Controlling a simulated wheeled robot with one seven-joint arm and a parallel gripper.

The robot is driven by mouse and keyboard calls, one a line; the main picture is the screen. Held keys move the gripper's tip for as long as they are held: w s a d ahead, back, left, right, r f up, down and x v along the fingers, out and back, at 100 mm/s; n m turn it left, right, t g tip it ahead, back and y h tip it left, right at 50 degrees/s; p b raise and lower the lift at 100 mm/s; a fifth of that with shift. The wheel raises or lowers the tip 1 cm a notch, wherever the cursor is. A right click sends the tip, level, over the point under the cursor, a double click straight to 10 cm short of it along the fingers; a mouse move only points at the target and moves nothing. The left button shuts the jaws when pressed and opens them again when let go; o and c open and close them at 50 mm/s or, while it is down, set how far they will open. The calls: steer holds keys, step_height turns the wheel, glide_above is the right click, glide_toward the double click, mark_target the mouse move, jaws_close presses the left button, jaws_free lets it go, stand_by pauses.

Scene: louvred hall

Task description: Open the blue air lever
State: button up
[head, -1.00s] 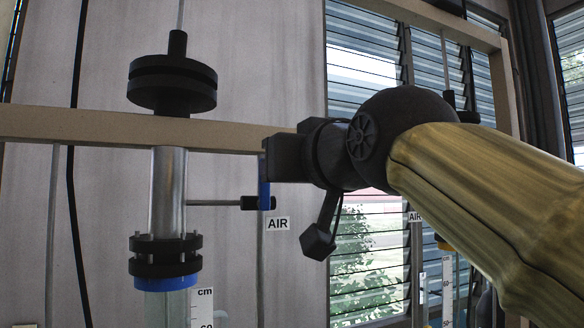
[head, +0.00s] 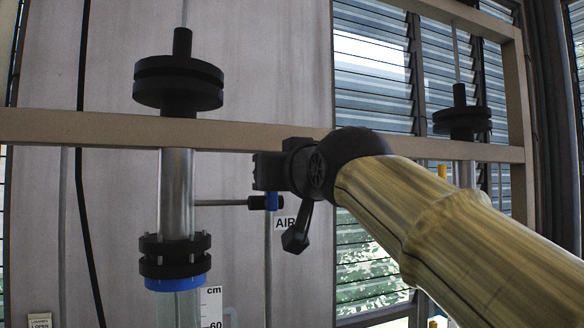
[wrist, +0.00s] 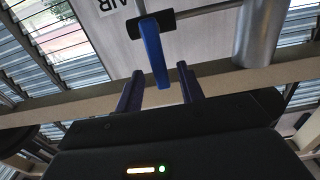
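The blue air lever (wrist: 154,52) sits on a black valve knob (wrist: 151,24) on a thin side pipe. In the wrist view my gripper (wrist: 160,74) is open, with one dark-blue finger on each side of the lever's free end. Gaps show between the lever and both fingers. I cannot tell how deep the lever reaches between them.
A metal column with a black flange (head: 175,257) stands left of the lever. A beige crossbar (head: 80,130) runs behind my gripper. A second black flange (head: 462,122) stands at right, before louvred windows. A black cable (head: 84,210) hangs at far left.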

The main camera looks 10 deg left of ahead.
steer(key=shift+w+a, duration=0.4)
steer(key=shift+w, duration=0.15)
steer(key=shift+a+r, duration=0.1)
steer(key=shift+w+a+p, duration=0.15)
steer(key=shift+w+p, duration=0.2)
steer(key=shift+w, duration=0.4)
steer(key=shift+s, duration=0.4)
steer(key=c, duration=0.3)
jaws_close()
